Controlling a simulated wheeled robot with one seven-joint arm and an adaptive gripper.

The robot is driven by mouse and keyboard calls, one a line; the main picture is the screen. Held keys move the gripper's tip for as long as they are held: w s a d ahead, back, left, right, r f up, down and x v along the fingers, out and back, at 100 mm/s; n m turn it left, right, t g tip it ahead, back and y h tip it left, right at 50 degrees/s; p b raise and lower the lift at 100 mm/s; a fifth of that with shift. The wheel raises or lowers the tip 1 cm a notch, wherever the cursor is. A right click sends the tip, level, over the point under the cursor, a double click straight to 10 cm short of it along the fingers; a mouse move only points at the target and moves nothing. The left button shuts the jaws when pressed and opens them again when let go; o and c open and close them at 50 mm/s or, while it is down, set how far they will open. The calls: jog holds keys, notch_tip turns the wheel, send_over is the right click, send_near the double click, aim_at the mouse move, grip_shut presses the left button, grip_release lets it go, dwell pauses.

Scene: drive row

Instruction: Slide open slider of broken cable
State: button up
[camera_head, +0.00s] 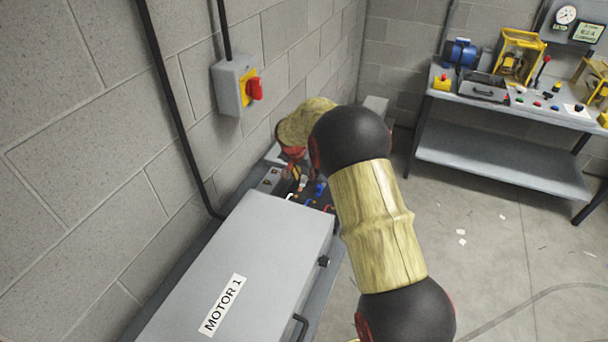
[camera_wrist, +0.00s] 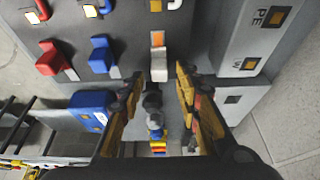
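In the wrist view, a dark terminal panel (camera_wrist: 110,52) carries a red slider (camera_wrist: 50,60), a blue slider (camera_wrist: 102,56) and a grey slider (camera_wrist: 158,64), each beside a small metal contact. My gripper (camera_wrist: 158,82) is open, its orange-and-black fingers on either side of the space just below the grey slider. A dark, round-ended piece (camera_wrist: 153,104) with blue, yellow and red bands below it shows between the fingers; I cannot tell whether it is a cable. Contact with the fingers is not visible. In the head view, my arm partly covers the gripper and terminals.
In the head view, the grey MOTOR 1 cover (camera_head: 245,255) lies in front, a red-handled switch (camera_head: 236,86) is on the wall, and a workbench (camera_head: 500,160) stands back right.

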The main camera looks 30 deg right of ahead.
jog(key=v, duration=1.2)
dwell(0.3)
jog(key=s+a+r+n+t+y, duration=0.1)
jog(key=s+a+r+n, duration=0.1)
jog(key=s+a+r, duration=0.5)
jog(key=s+a+r+n+t, duration=0.1)
jog(key=s+a+r+n, duration=0.2)
jog(key=s+r, duration=0.5)
jog(key=s+a+f+n+y, duration=0.1)
jog(key=s+a+n, duration=0.1)
jog(key=s, duration=0.9)
jog(key=s+a+f+n+y, duration=0.1)
jog(key=s+a, duration=0.4)
jog(key=s, duration=0.5)
jog(key=shift+s+a+f+n+t+y, duration=0.35)
jog(key=shift+f+n, duration=0.35)
jog(key=shift+n, duration=0.5)
jog(key=shift+d, duration=0.1)
